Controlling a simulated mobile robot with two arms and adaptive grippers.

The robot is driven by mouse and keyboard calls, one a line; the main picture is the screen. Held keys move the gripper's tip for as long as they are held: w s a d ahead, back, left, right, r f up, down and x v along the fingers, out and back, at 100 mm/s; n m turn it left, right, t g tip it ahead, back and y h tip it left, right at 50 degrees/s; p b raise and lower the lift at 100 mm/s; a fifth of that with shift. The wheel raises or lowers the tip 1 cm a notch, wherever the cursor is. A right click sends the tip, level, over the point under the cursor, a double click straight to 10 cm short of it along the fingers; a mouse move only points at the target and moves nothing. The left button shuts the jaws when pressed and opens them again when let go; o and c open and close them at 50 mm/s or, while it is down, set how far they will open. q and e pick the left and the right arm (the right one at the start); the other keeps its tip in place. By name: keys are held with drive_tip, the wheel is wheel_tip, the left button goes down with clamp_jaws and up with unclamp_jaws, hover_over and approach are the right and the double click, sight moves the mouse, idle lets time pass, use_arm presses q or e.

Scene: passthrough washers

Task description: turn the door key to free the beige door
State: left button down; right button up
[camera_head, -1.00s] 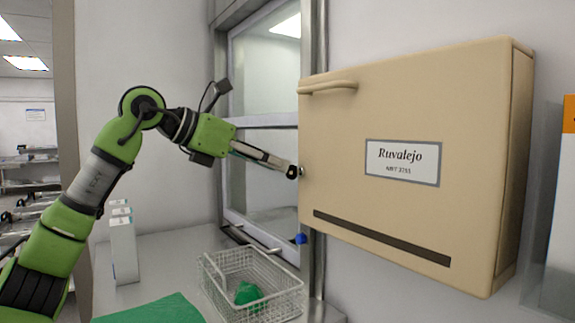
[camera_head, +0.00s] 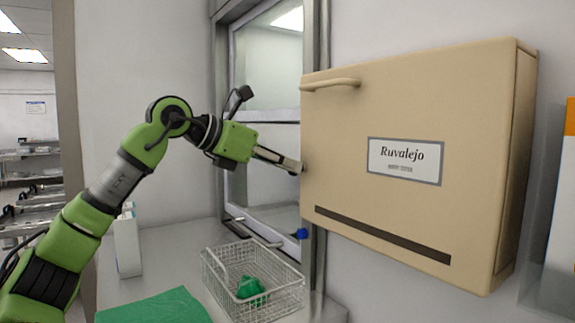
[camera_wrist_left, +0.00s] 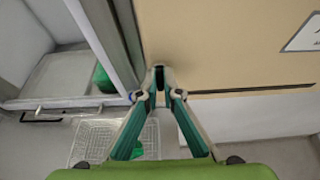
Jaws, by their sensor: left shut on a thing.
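The beige door (camera_head: 350,120) is the front of a wall cabinet labelled "Ruvalejo", with a bar handle (camera_head: 331,84) at its upper left. It appears closed. My left gripper (camera_head: 299,168) reaches in from the left with its fingertips at the door's left edge. In the left wrist view, the beige door (camera_wrist_left: 215,45) fills the upper right, and the gripper's fingers (camera_wrist_left: 159,85) meet on a small dark piece, apparently the door key (camera_wrist_left: 159,72). The fingertips hide most of it, so its turn angle cannot be told. My right gripper is in neither view.
A glazed hatch (camera_head: 265,75) in a metal frame stands left of the cabinet. Below are a wire basket (camera_head: 255,295) holding green cloth (camera_head: 250,287), a green cloth (camera_head: 155,308) and a white box (camera_head: 127,245). A blue knob (camera_head: 302,233) sits below the cabinet's left edge.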

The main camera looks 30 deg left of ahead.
use_arm(q)
drive_tip(key=shift+h, duration=0.3)
drive_tip(key=shift+w+a+f+n+h+p, duration=0.15)
drive_tip(key=shift+n+h+p, duration=0.35)
drive_tip(key=shift+n+h, duration=1.25)
drive_tip(key=shift+a+f+n+h+p, duration=0.2)
drive_tip(key=shift+n+h+p, duration=0.35)
drive_tip(key=shift+n, duration=2.15)
drive_tip(key=shift+w+a+f+n+h+p, duration=0.15)
drive_tip(key=shift+n+h+p, duration=0.25)
drive_tip(key=shift+n+h, duration=1.4)
drive_tip(key=shift+s+n+y, duration=0.1)
drive_tip(key=shift+n+y, duration=0.4)
drive_tip(key=shift+n, duration=0.05)
drive_tip(key=c, duration=2.2)
unclamp_jaws()
drive_tip(key=shift+f, duration=0.1)
drive_tip(key=shift+a, duration=0.1)
